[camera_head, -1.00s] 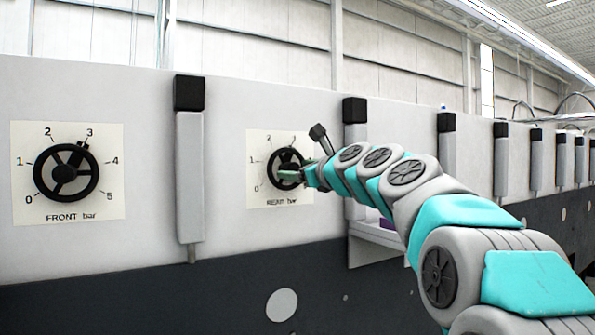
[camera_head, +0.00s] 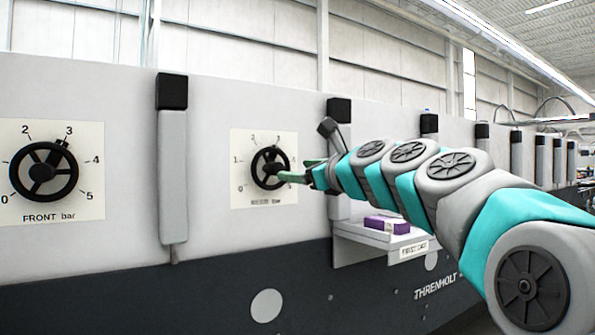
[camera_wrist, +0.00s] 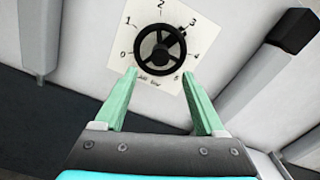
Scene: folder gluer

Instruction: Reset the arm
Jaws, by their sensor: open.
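My gripper (camera_head: 300,172) reaches from the right toward the rear dial plate. In the wrist view my gripper (camera_wrist: 163,88) has its two green fingers apart with nothing between them. The black rear handwheel (camera_head: 270,168) sits on its white scale plate (camera_head: 240,143), just beyond the fingertips. In the wrist view the handwheel (camera_wrist: 160,50) shows whole, above and beyond the fingers, and apart from them. Its knob is near 3 on the scale there. The finger tips overlap the wheel's lower right edge in the head view, so contact cannot be judged from that view alone.
The front handwheel (camera_head: 44,172) is at the left, its knob near 3. Grey posts with black caps (camera_head: 173,170) stand out from the panel. A small shelf (camera_head: 350,232) with a purple box (camera_head: 387,224) lies below my arm.

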